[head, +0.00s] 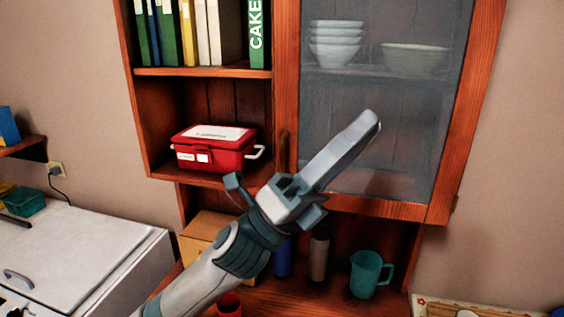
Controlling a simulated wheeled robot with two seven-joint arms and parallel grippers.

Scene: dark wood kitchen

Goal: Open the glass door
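The glass door (392,108) fills the upper right of the wooden cabinet and looks closed, with bowls showing through its pane. Its wooden frame carries a small dark upright handle (283,150) on the left side, near the bottom. My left gripper (368,124) comes up from the lower left. Its long pale fingers point up and right across the lower part of the pane, right of the handle. The fingers overlap in this view, so any gap between them is hidden. I cannot tell whether they touch the glass. My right gripper is not in view.
A red box (215,148) sits on the open shelf left of the door, with binders (205,32) above. Below the door stand a teal pitcher (369,274), dark bottles (319,254) and a red cup (230,304). A white appliance (75,250) is at lower left.

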